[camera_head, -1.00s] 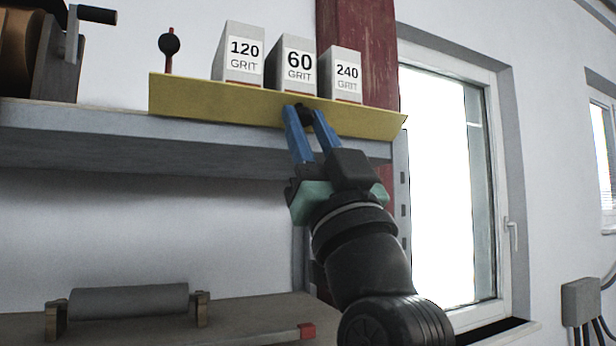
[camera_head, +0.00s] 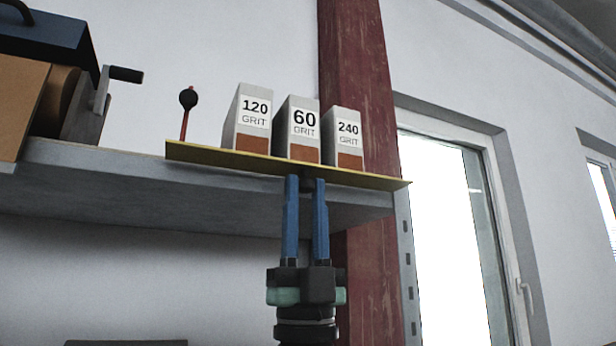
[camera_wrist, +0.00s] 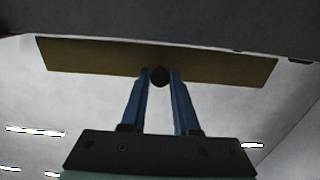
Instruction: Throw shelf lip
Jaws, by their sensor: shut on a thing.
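The shelf lip (camera_head: 225,158) is a long yellow strip along the front edge of the shelf (camera_head: 110,190). In the head view it is tipped and shows as a narrow band. In the wrist view the lip (camera_wrist: 210,68) spans most of the width under the shelf's dark underside. My gripper (camera_head: 306,184) comes from below, with its blue fingers pointing up. It is shut on the dark round knob (camera_wrist: 159,76) at the middle of the lip. In the head view the fingers partly hide the knob.
Three grit boxes, 120 (camera_head: 249,118), 60 (camera_head: 298,130) and 240 (camera_head: 344,138), stand behind the lip. A cranked machine (camera_head: 85,105) is at far left. A red post (camera_head: 360,75) rises behind.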

